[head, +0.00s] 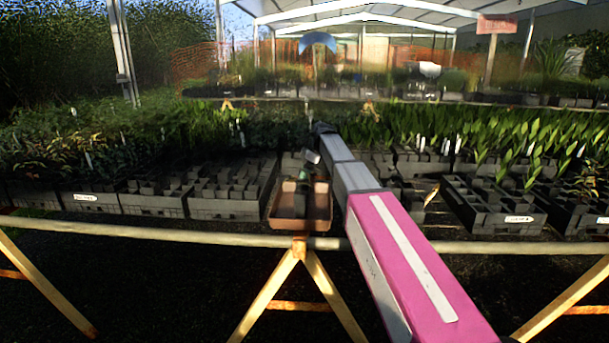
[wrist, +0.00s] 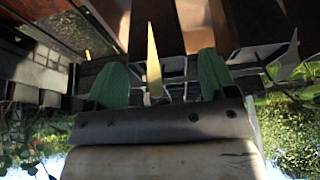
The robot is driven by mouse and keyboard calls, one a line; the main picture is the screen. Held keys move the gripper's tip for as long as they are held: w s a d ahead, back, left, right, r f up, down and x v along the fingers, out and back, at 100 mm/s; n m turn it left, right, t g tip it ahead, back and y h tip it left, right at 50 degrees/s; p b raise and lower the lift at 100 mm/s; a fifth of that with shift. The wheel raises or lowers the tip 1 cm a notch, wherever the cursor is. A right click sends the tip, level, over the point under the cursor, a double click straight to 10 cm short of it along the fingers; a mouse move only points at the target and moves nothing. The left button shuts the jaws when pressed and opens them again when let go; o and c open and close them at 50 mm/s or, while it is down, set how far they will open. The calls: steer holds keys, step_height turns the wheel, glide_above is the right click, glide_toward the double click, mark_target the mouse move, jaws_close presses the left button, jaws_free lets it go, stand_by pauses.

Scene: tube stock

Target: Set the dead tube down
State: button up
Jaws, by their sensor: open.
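My gripper (head: 303,174) is at the end of my pink and grey arm, low over a brown tray (head: 302,224) at the front edge of the bench. In the wrist view its two green fingers (wrist: 160,76) are spread apart. Dark tube shapes (head: 291,187) show in the tray just under the fingers; I cannot tell which is the dead tube or whether the fingers touch one. A thin yellow strip (wrist: 153,55) shows between the fingers in the wrist view; what it belongs to is unclear.
Black crates of square tubes stand left (head: 225,206) and right (head: 495,215) of the tray, several with green seedlings. A pale rail (head: 170,233) runs along the bench front, above wooden trestle legs (head: 265,295).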

steer(key=v, duration=1)
steer(key=shift+d+r, duration=0.2)
steer(key=shift+r, duration=0.15)
